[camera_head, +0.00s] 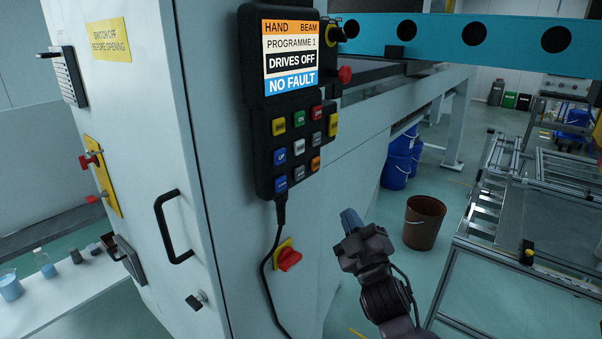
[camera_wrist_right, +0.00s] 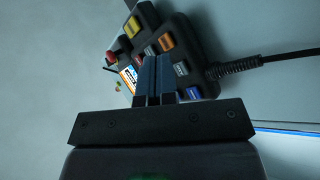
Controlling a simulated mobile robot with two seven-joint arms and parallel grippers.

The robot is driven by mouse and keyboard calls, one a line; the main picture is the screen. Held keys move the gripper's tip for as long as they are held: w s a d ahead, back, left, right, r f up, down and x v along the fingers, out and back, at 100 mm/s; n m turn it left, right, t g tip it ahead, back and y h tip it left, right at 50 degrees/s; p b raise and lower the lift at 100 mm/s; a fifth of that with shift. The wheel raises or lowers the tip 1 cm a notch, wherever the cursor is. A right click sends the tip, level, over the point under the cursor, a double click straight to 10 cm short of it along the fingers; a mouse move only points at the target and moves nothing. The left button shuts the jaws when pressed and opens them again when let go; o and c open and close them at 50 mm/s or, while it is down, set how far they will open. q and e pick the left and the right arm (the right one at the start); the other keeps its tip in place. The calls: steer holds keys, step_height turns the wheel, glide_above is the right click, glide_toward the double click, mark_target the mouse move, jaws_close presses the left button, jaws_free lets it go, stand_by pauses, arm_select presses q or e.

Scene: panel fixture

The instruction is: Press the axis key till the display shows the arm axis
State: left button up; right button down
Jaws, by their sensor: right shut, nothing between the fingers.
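The black hand pendant (camera_head: 262,165) hangs on the grey cabinet. Its display (camera_head: 291,57) reads HAND, BEAM, PROGRAMME 1, DRIVES OFF, NO FAULT. Below are several coloured keys: yellow (camera_head: 278,126), green (camera_head: 299,118), red (camera_head: 317,113), blue, white, grey and orange (camera_head: 315,163) among them. Key labels are mostly too small to read, so I cannot tell which is the axis key. My right gripper (camera_head: 350,219) is shut and empty, below and right of the pendant, apart from it. In the right wrist view its blue fingers (camera_wrist_right: 153,62) overlap the pendant (camera_wrist_right: 190,35) and hide some keys. My left gripper is not in view.
A cable (camera_head: 265,262) hangs from the pendant past a red rotary switch (camera_head: 289,260). A red knob (camera_head: 344,75) sticks out at the pendant's right side. The cabinet's black handle (camera_head: 163,228) is at the left. A brown bucket (camera_head: 424,225) stands on the floor beyond my right arm.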

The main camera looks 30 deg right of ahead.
mark_target(300, 173)
steer(key=s+a+r+n+t+y, duration=0.1)
steer(key=s+r+n+t+y, duration=0.2)
steer(key=r+n, duration=0.4)
steer(key=shift+r+n+t+y, duration=0.3)
steer(key=shift+n+t+y, duration=0.35)
steer(key=shift+n, duration=2.45)
steer(key=w+a+b, duration=0.1)
steer(key=w+a, duration=0.2)
steer(key=w, duration=0.5)
steer(key=shift+a, duration=0.25)
steer(key=shift+w, duration=0.1)
steer(key=shift+w, duration=0.1)
